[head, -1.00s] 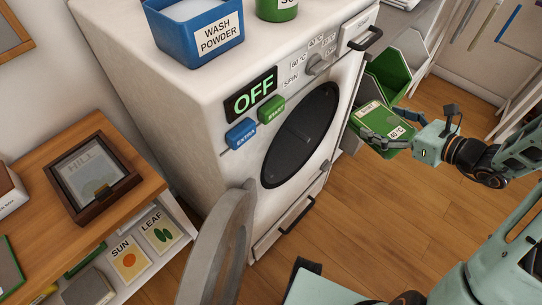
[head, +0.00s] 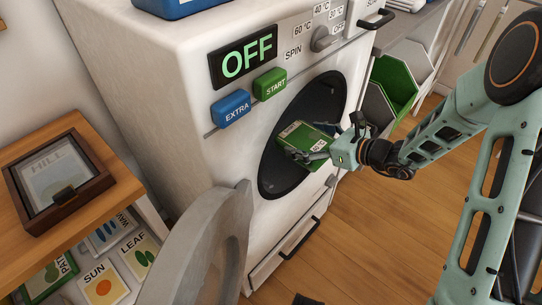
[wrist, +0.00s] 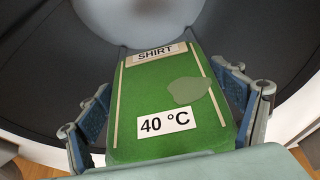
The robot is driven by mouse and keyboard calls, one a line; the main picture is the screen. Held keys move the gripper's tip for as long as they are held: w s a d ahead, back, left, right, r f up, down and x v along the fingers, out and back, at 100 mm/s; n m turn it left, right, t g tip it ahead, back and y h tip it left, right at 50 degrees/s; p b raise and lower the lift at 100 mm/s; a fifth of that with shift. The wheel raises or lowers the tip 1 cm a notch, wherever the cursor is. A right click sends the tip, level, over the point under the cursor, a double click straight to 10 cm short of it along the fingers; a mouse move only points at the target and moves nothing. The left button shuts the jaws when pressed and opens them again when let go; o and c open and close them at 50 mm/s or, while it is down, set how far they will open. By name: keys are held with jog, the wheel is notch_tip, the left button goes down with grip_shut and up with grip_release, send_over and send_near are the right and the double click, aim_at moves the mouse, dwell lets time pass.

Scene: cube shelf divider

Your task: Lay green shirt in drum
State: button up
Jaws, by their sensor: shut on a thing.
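The green shirt (head: 306,143) is a flat folded green piece with "SHIRT" and "40 °C" labels and a paler green blotch. It also shows in the wrist view (wrist: 150,100). My gripper (head: 318,153) is shut on its sides, with one blue-padded finger on each side in the wrist view (wrist: 165,110). The shirt is at the mouth of the dark drum (head: 285,172); the drum's dark wall (wrist: 45,75) surrounds it in the wrist view. I cannot tell whether it touches the drum. The washer door (head: 205,245) stands open.
The washer (head: 130,90) has an "OFF" display (head: 245,62), a blue EXTRA button (head: 231,110), a green START button (head: 270,84) and a dial (head: 325,38). A green-lined bin (head: 393,82) stands right of it. A framed box (head: 58,178) sits on the wooden shelf at left.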

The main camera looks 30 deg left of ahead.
jog(key=x, duration=0.3)
jog(key=s+b+x, duration=0.1)
jog(key=x, duration=0.1)
jog(key=shift+a+f, duration=0.2)
jog(key=shift+f, duration=0.05)
jog(key=b, duration=0.2)
send_over(273, 160)
jog(key=f, duration=0.5)
jog(key=shift+d+f, duration=0.2)
jog(key=shift+d, duration=0.05)
jog(key=shift+w+a+f+b, duration=0.15)
jog(key=shift+f+b, duration=0.1)
jog(key=shift+f, duration=0.65)
jog(key=shift+s+a+f+b, duration=0.1)
jog(key=shift+f+b, duration=0.15)
jog(key=shift+f, duration=0.65)
jog(key=shift+f, duration=0.1)
jog(key=shift+f, duration=0.15)
jog(key=o, duration=1.2)
jog(key=shift+c, duration=0.2)
